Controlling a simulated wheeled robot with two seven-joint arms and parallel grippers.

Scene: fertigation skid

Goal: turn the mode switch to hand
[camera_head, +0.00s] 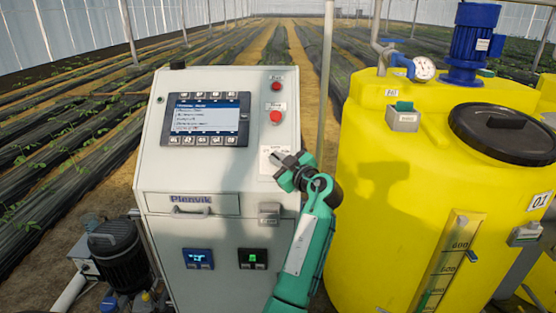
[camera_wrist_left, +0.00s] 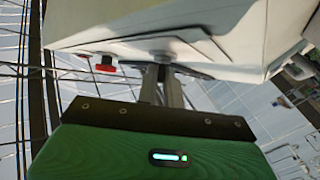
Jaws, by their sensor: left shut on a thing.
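My left gripper (camera_head: 279,160) is at the right side of the control cabinet's sloped face, over a white label plate (camera_head: 265,161). Its fingers are shut on the mode switch, which they mostly hide in the head view. In the left wrist view the two grey fingers (camera_wrist_left: 163,80) reach up to the panel and close around a small grey knob (camera_wrist_left: 161,57). The knob's pointer and the label's words are too small or hidden, so I cannot tell its position. My right gripper is in neither view.
The grey cabinet (camera_head: 155,165) carries a lit screen (camera_head: 206,116). A red mushroom button (camera_head: 276,117) sits above my gripper, with a smaller red button (camera_head: 276,86) higher up. A yellow tank (camera_head: 385,215) stands close on the right. A dark pump (camera_head: 117,250) is at lower left.

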